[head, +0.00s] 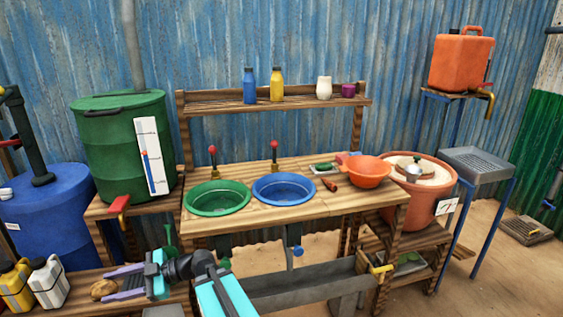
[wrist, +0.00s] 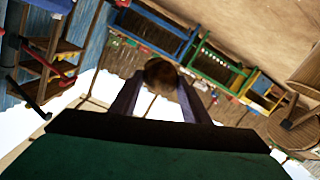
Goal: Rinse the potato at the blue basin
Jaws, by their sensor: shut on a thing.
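The brown potato (head: 103,289) is at the lower left of the head view, between the purple fingertips of my gripper (head: 108,288). My gripper is shut on it, above or beside the low bench; I cannot tell whether the potato touches the bench. In the wrist view the potato (wrist: 160,72) shows dark between the two fingertips (wrist: 158,84). The blue basin (head: 284,204) is set in the wooden counter to the right of and above my gripper in the picture. A red-knobbed tap (head: 274,150) stands behind it.
A green basin (head: 217,210) sits left of the blue one. An orange bowl (head: 363,180) stands at the counter's right. White and yellow jugs (head: 48,282) stand left of my gripper. A green drum (head: 120,140) with a red tap is behind. A shelf (head: 300,104) holds bottles and cups.

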